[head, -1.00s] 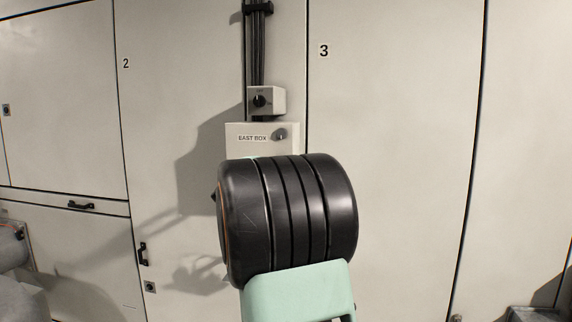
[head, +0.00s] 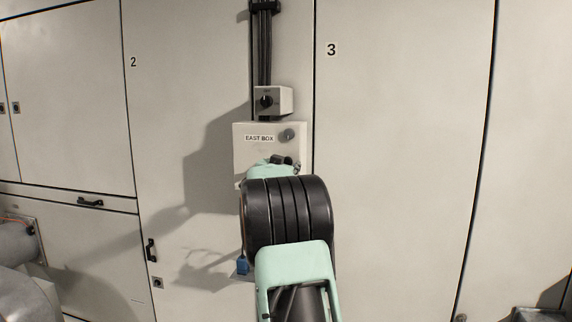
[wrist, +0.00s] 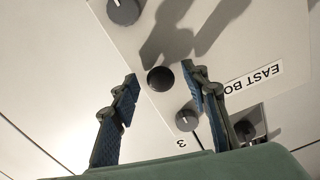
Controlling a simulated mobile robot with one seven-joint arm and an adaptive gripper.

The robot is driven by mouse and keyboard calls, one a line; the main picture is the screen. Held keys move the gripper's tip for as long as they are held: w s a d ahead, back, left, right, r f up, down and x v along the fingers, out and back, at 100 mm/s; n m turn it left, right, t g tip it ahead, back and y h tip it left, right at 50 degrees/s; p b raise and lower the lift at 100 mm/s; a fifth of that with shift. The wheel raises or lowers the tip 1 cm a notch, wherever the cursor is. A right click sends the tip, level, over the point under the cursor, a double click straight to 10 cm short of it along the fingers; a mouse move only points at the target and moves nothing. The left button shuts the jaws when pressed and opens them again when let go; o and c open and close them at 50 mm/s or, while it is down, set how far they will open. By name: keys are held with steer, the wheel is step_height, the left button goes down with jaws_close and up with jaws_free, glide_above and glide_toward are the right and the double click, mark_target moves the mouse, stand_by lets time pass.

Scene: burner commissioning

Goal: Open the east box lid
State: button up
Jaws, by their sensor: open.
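The east box (head: 254,160) is a pale box on the cabinet wall, labelled EAST BOX. Its lid is closed. A grey round knob (head: 286,135) is at the lid's upper right. In the wrist view, which is upside down, the lid (wrist: 215,55) fills the upper right. A black round knob (wrist: 160,79) stands at the lid's side edge, between two grey knobs (wrist: 123,10) (wrist: 187,120). My gripper (wrist: 160,74) is open, its fingers on either side of the black knob with gaps showing. In the head view my arm hides the box's lower part and most of the gripper.
A small switch box (head: 272,100) with a black rotary switch is just above the east box, under dark cables (head: 263,45). Cabinet panels marked 2 (head: 165,100) and 3 (head: 400,150) surround it. Grey pipes (head: 25,245) are at lower left.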

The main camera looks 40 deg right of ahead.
steer(key=shift+c, duration=0.6)
jaws_close()
steer(key=shift+a+r, duration=0.1)
steer(key=shift+a, duration=0.1)
